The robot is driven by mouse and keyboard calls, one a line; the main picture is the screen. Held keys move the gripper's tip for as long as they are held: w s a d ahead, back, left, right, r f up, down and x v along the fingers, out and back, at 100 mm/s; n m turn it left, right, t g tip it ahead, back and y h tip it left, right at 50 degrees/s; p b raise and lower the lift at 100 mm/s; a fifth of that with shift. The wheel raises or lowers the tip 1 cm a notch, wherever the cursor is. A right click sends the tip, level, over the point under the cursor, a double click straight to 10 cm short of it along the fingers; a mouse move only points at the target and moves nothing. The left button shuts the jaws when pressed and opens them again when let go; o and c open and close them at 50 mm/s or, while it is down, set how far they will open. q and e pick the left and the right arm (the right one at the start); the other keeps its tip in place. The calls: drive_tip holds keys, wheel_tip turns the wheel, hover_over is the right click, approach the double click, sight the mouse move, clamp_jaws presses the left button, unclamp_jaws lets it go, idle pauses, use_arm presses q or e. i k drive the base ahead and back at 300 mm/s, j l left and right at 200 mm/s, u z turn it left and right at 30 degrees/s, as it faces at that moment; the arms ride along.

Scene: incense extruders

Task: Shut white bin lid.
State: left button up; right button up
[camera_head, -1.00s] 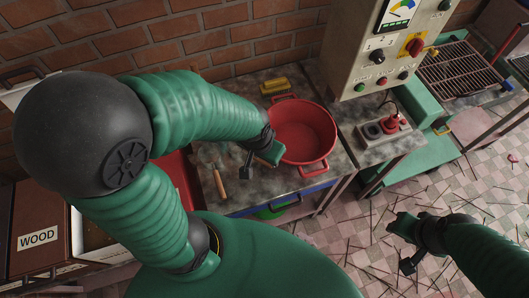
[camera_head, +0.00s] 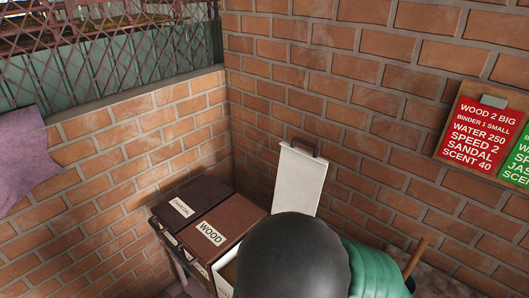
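The white lid (camera_head: 298,180) stands open, tilted up near the brick wall, with a dark handle at its top edge. The bin under it (camera_head: 226,274) shows only a pale left edge and part of its opening. My own arm, a black joint and green sleeve, hides most of the bin and the lid's lower part. Neither gripper is in view.
A brown WOOD bin (camera_head: 212,232) and a darker bin with a white label (camera_head: 185,208) stand left of the white bin, both shut. Brick walls meet in a corner behind them. A recipe board (camera_head: 480,135) hangs on the right wall. A wooden stick (camera_head: 415,260) rises at lower right.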

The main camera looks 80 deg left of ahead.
sight(302, 174)
drive_tip(key=j+u, duration=0.15)
drive_tip(key=u, duration=1.95)
drive_tip(key=j+u, duration=0.25)
drive_tip(key=i+l, duration=0.05)
drive_tip(key=l, duration=0.05)
